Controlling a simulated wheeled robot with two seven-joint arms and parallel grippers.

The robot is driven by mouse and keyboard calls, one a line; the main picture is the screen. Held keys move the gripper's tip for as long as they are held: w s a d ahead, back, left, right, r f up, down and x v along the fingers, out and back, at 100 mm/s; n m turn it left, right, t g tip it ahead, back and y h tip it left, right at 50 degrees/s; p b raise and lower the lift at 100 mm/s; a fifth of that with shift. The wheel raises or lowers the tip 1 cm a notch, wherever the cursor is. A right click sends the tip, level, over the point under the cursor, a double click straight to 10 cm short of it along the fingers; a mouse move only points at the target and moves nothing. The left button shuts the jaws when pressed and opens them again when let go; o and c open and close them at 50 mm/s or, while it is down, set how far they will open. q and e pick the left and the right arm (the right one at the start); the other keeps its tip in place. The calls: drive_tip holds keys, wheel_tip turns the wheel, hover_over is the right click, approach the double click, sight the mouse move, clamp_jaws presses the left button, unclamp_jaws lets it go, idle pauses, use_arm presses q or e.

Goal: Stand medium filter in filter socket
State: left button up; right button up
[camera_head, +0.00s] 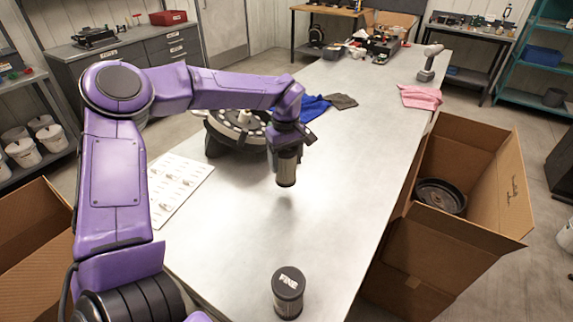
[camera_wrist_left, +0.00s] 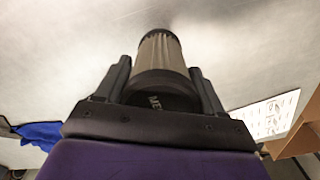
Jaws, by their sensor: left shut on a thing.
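My left gripper (camera_head: 287,152) is shut on the medium filter (camera_head: 286,172), a dark cylinder with a pleated grey-brown side. It hangs roughly upright above the bare table, to the right of the round black seed meter (camera_head: 215,128). In the left wrist view, the filter (camera_wrist_left: 160,60) sits between both fingers of the left gripper (camera_wrist_left: 164,80), and its black cap shows letters beginning "ME". A black filter marked "FINE" (camera_head: 288,290) stands upright at the table's near edge. I cannot make out the filter socket. My right gripper is not in view.
A printed sheet (camera_head: 178,185) lies on the table (camera_head: 330,190) at left. Blue (camera_head: 313,107) and pink (camera_head: 420,97) cloths and a drill (camera_head: 430,62) lie farther back. An open cardboard box (camera_head: 440,250) stands right of the table. The table's middle is clear.

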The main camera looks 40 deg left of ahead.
sight(287, 169)
use_arm(q)
drive_tip(key=shift+w+a+f, duration=0.1)
drive_tip(key=shift+w+f, duration=0.1)
drive_tip(key=shift+f, duration=0.6)
drive_tip(key=shift+w+a+f, duration=0.1)
drive_tip(key=shift+w+f, duration=0.05)
drive_tip(key=shift+f, duration=0.65)
drive_tip(key=shift+w+a+f, duration=0.1)
drive_tip(key=shift+w+f, duration=0.1)
drive_tip(key=shift+f, duration=0.6)
drive_tip(key=o, duration=1.1)
drive_tip(key=shift+f, duration=0.1)
